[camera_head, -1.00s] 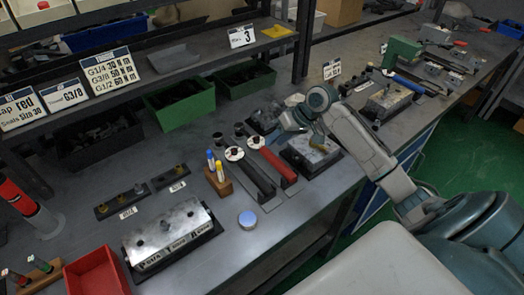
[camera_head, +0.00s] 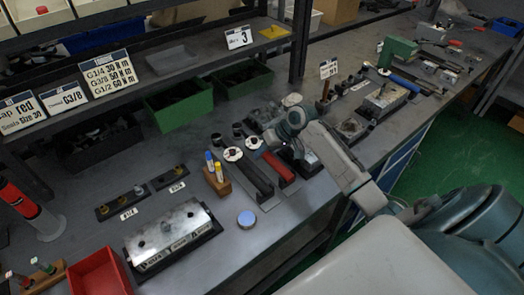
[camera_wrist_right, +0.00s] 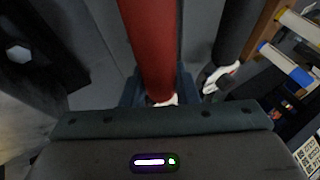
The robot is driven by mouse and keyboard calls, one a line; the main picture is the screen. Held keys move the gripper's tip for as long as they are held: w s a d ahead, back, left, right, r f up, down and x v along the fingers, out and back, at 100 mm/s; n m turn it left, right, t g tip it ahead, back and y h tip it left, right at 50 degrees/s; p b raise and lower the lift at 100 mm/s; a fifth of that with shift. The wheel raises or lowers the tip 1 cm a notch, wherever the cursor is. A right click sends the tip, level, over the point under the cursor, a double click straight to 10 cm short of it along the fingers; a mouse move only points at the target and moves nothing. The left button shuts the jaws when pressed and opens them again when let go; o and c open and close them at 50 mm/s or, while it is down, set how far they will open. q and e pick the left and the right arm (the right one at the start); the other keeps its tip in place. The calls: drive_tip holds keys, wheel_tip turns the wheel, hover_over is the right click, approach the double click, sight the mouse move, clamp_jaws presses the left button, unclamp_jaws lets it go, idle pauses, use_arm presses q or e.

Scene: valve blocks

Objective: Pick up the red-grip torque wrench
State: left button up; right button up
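The red-grip torque wrench (camera_head: 279,168) lies on the bench, its round head at the upper left. In the right wrist view its red grip (camera_wrist_right: 150,45) runs down the middle, between my right gripper's fingers (camera_wrist_right: 158,92). In the head view my right gripper (camera_head: 272,140) is over the far end of this wrench. The fingers stand apart on either side of the grip; I see no clear squeeze on it. A black-grip wrench (camera_head: 256,178) lies parallel on the left; it shows in the wrist view too (camera_wrist_right: 238,30). My left gripper is not in view.
A wooden block with blue and yellow markers (camera_head: 217,178) stands left of the wrenches. A metal valve block (camera_head: 172,238) and a red tray (camera_head: 99,273) are nearer. Green bins (camera_head: 178,108) stand behind. Bare bench lies around the blue round tin (camera_head: 246,219).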

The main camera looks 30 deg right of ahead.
clamp_jaws()
